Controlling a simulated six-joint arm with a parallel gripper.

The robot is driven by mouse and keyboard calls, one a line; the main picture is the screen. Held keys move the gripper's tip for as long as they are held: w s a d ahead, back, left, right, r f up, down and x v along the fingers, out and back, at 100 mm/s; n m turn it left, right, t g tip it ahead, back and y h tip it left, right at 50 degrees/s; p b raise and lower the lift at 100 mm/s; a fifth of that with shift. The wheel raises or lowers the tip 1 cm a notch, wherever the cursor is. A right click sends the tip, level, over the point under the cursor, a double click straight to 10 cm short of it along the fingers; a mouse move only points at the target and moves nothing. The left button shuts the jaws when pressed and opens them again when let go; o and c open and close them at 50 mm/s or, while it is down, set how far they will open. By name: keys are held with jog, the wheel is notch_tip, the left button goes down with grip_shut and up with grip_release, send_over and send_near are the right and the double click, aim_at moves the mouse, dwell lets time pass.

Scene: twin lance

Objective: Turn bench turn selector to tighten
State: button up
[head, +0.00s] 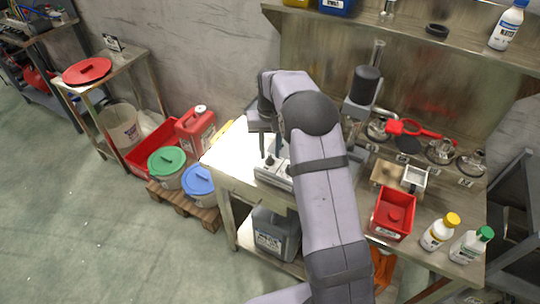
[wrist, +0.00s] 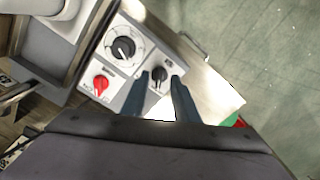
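A grey-white control panel (head: 273,172) sits on the bench top, partly hidden by my arm in the head view. In the wrist view the panel (wrist: 117,82) carries a large black dial (wrist: 123,48), a red knob (wrist: 100,85) and a small black knob (wrist: 159,73) with a light pointer line. The labels are too small to read, so I cannot tell which one is marked as the turn selector. My gripper (wrist: 161,80) is open, its two blue-grey fingers on either side of the small black knob, with gaps visible. In the head view my gripper (head: 268,150) is just above the panel.
A machine column (head: 362,90) stands behind my arm on the bench. A red bin (head: 393,214), a yellow-capped bottle (head: 440,232) and a green-capped bottle (head: 471,245) stand to the right. The bench top (head: 232,160) left of the panel is clear.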

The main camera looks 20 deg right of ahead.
aim_at(270, 161)
notch_tip(270, 161, up, 5)
jog(key=shift+f+b, duration=0.1)
jog(key=shift+b, duration=0.45)
jog(key=shift+s+a, duration=0.15)
jog(key=shift+s, duration=0.25)
jog(key=s+a+f+n, duration=0.1)
jog(key=s+a, duration=0.1)
jog(key=s, duration=1.2)
jog(key=s+a+f+n, duration=0.1)
jog(key=s+a+f, duration=0.1)
jog(key=s, duration=1.3)
jog(key=shift+s+f+n, duration=0.15)
jog(key=shift+s+n, duration=0.1)
jog(key=shift+n, duration=0.15)
